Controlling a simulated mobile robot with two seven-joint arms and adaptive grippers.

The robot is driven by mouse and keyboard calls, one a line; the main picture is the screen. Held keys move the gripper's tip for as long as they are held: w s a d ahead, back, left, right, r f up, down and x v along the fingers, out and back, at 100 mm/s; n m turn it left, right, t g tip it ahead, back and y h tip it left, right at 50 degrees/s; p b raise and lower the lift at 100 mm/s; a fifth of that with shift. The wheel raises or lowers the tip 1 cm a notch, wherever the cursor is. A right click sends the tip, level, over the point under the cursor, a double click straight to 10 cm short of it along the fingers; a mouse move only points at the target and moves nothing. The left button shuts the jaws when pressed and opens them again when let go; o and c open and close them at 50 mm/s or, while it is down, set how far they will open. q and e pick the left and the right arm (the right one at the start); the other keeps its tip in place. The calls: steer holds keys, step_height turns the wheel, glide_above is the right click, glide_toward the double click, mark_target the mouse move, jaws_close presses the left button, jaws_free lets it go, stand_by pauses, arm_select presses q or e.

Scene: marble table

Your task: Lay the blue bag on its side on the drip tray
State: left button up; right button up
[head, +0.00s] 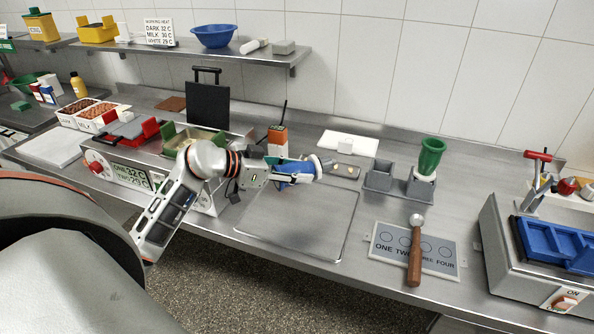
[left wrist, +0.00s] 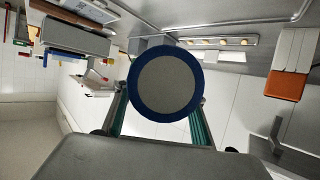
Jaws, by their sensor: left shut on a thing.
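The blue bag (head: 290,180) is in my left gripper (head: 303,172), raised over the back part of the drip tray. In the left wrist view the bag shows end-on as a round grey face with a blue rim (left wrist: 135,84), between the two fingers. The fingers hide part of the bag in the head view. The drip tray (head: 300,228) is a flat grey sheet with a raised rim, lying on the steel counter, bare where visible. My right gripper is not in view.
A green bag (head: 431,155) stands in a grey holder right of the tray. An empty grey holder (head: 380,176) is beside it. A numbered board with a ladle (head: 415,255) lies at right. An orange-and-white device (head: 277,139) stands behind my gripper. A warming unit is at left.

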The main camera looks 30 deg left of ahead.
arm_select(q)
steer(key=shift+f+b, duration=0.35)
steer(key=shift+f, duration=4.65)
steer(key=shift+f, duration=0.75)
steer(key=o, duration=0.9)
steer(key=shift+c, duration=0.2)
steer(key=v, duration=1.2)
steer(key=shift+r, duration=0.1)
steer(key=shift+s, duration=0.1)
